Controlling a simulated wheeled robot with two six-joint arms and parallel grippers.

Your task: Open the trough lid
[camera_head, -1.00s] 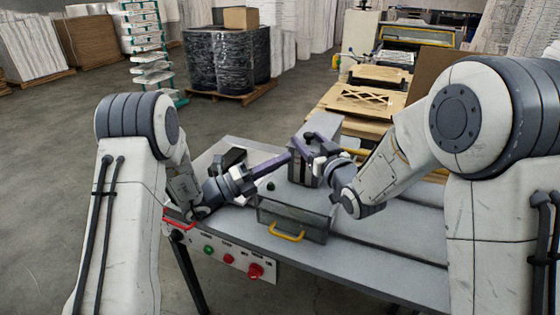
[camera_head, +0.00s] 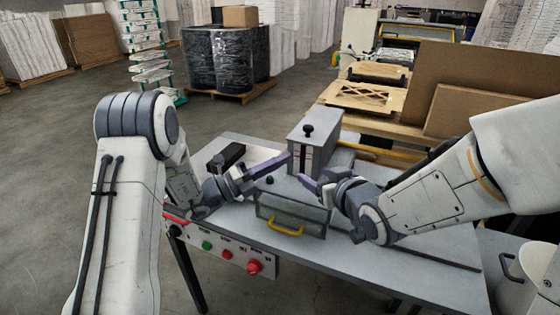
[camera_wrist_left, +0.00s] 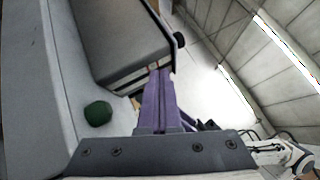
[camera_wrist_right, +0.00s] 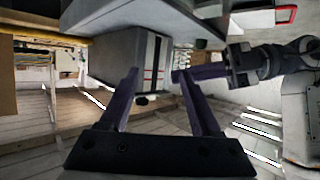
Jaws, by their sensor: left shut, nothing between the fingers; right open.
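A low grey trough-like box (camera_head: 315,218) with a yellow handle (camera_head: 286,229) on its front stands at the table's front edge; I cannot tell for sure whether its top is a lid, but it looks closed. Behind it stands a taller grey box (camera_head: 314,130) with a black knob on top; it also shows in the left wrist view (camera_wrist_left: 118,35) and the right wrist view (camera_wrist_right: 115,55). My left gripper (camera_head: 288,158) is shut and empty, in front of the taller box. My right gripper (camera_wrist_right: 158,72) is open and empty, right of the left fingertips above the yellow-handled box.
A control panel (camera_head: 225,248) is on the front edge. Wooden boards (camera_head: 450,85) stand behind.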

